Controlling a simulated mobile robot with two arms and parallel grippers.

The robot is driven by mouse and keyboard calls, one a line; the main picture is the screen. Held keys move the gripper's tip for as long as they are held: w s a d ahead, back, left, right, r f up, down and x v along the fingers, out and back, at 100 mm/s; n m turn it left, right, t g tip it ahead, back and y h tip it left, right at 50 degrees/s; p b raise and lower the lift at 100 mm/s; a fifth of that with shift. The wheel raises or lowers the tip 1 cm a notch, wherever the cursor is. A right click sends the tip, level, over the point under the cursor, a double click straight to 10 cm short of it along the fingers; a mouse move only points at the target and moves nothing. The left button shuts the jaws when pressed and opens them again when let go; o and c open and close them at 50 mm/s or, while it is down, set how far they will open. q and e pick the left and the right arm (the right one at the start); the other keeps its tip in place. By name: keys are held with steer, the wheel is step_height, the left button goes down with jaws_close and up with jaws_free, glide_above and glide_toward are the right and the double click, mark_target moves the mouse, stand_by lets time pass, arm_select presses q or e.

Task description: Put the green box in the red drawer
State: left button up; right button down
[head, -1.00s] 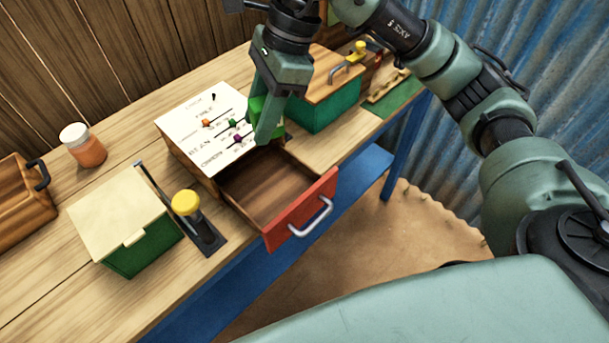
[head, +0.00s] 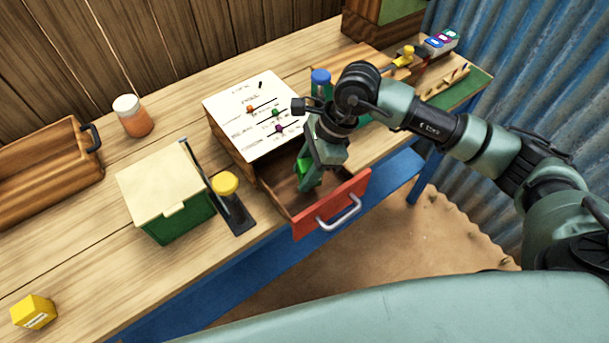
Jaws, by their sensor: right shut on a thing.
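The red drawer (head: 333,203) stands open at the front of a wooden cabinet with a white sheet on top (head: 258,112). Its front is red with a metal handle, and its inside is brown wood. My right gripper (head: 308,178) reaches down over the open drawer. It is shut on the green box (head: 303,168), which is partly hidden by the fingers. My left gripper is not in view.
A green case with a cream lid (head: 165,195) and a yellow-knobbed lever (head: 226,185) stand left of the drawer. A jar (head: 133,116), a wooden tray (head: 45,160) and a yellow box (head: 33,311) are further left. A blue-capped item (head: 321,80) stands behind my arm.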

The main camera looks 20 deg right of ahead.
step_height(320, 180, down, 2)
steer(key=shift+f, duration=0.25)
steer(key=shift+f, duration=0.1)
steer(key=shift+f, duration=0.1)
steer(key=c, duration=0.9)
jaws_free()
